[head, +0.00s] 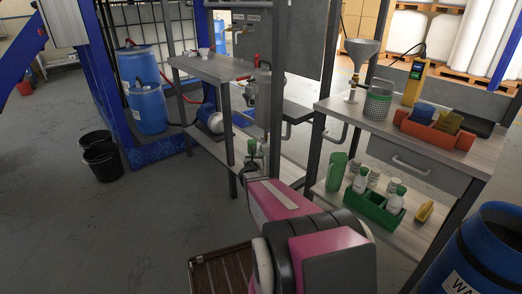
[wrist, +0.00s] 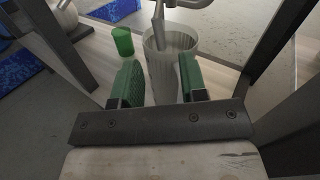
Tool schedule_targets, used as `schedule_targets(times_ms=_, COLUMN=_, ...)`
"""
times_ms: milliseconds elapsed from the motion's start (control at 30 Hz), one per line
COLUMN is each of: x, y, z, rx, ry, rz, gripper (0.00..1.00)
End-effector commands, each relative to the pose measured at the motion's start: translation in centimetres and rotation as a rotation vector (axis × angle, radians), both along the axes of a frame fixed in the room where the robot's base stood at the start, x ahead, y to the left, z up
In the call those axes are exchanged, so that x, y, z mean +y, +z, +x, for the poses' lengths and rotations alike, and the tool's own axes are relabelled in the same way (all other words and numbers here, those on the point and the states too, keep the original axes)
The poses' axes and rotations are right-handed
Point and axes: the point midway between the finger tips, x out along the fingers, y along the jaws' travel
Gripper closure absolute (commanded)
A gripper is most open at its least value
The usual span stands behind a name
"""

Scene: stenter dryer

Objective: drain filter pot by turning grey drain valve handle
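The filter pot (head: 263,88) is a grey metal vessel with red parts above it, on the middle stand in the head view. A grey bent bar (wrist: 190,4) shows at the top of the wrist view; I cannot tell whether it is the drain valve handle. My gripper (head: 258,150) (wrist: 158,72) is below the pot, its two green fingers apart. A grey ribbed cylindrical vessel (wrist: 163,62) stands beyond and partly between the fingers, with a grey pipe-like piece (wrist: 159,22) above its mouth. I see nothing gripped. The valve handle is not clear in the head view.
Dark frame posts (head: 320,100) stand close to my arm. The right bench (head: 330,106) carries a funnel, a perforated basket (head: 377,104) and an orange tray (head: 435,133). Blue drums (head: 148,108) stand at left. The left floor is mostly clear.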

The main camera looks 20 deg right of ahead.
Motion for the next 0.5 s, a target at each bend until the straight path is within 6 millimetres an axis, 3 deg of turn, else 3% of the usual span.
schedule_targets(times_ms=300, x=-3.4, y=-0.1, z=4.9, rx=0.001, ry=0.001, rz=-0.001, gripper=0.61)
schedule_targets(times_ms=500, x=-4.4, y=0.0, z=6.3, rx=0.000, ry=0.002, rz=-0.001, gripper=0.61)
